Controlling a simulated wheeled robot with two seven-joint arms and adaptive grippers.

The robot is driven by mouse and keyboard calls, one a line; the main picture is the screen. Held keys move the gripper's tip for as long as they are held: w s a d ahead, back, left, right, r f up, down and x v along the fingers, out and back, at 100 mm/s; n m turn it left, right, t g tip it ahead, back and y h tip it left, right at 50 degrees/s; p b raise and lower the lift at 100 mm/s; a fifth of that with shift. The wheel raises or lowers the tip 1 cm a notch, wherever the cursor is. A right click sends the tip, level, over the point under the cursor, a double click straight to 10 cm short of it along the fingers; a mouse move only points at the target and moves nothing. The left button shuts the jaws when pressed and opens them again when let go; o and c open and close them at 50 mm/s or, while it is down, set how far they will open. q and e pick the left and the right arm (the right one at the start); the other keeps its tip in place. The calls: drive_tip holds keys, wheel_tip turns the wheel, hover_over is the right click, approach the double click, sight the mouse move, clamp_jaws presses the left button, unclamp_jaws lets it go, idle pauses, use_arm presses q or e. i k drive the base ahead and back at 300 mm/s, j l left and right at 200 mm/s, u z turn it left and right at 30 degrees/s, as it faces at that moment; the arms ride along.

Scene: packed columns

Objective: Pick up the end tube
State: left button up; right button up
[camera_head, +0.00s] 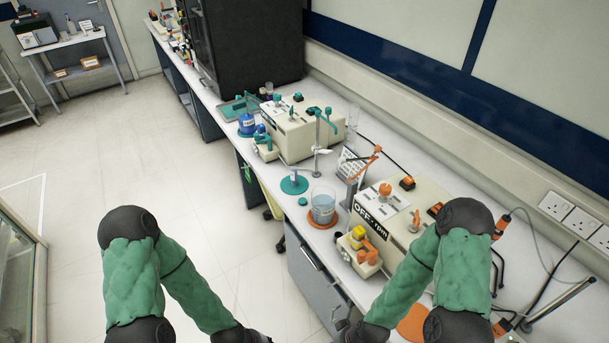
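I cannot single out an end tube for certain at this size. A clear upright tube (352,118) stands on the bench behind a white slotted rack (352,164). My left gripper (241,337) is a dark shape at the bottom edge, over the floor left of the bench and mostly cut off. My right gripper (343,326) is by the bench's front edge, partly hidden by my forearm. Both are well apart from the tube and rack. Their fingers do not show clearly.
A beige pump (383,222) marked "OFF rpm" stands right of the beaker, and a second beige pump (295,132) stands behind. A teal disc (294,184) lies between them. A wall with sockets (581,222) bounds the bench. Floor at left is clear.

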sight(293, 166)
drive_tip(key=i+j, duration=0.15)
drive_tip(key=j, duration=0.2)
drive_tip(key=i+j+z, duration=0.1)
drive_tip(key=j, duration=0.2)
drive_tip(key=i+j, duration=0.2)
drive_tip(key=j, duration=0.2)
drive_tip(key=i+j+z, duration=0.1)
drive_tip(key=i+j, duration=0.2)
drive_tip(key=j, duration=0.4)
